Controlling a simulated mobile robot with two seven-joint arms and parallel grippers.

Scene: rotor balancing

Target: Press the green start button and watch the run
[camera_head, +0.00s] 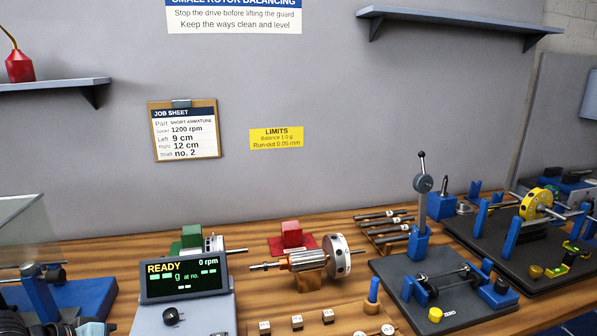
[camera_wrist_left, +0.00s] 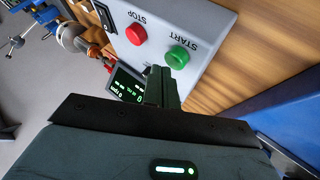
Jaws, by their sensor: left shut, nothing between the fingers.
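In the left wrist view the green start button (camera_wrist_left: 177,57) sits on a light grey control box (camera_wrist_left: 205,38), beside the word START. The red stop button (camera_wrist_left: 136,34) is next to it. My left gripper (camera_wrist_left: 160,78) is shut and empty, its fingertips close to the green button; I cannot tell whether they touch it. In the head view the display (camera_head: 183,277) reads READY and 0 rpm. The buttons are out of that view. My right gripper is in neither view.
A black balancing stand (camera_head: 455,318) with a tall lever is to the right. A job sheet (camera_head: 185,130) and a yellow limits label (camera_head: 276,138) hang on the wall.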

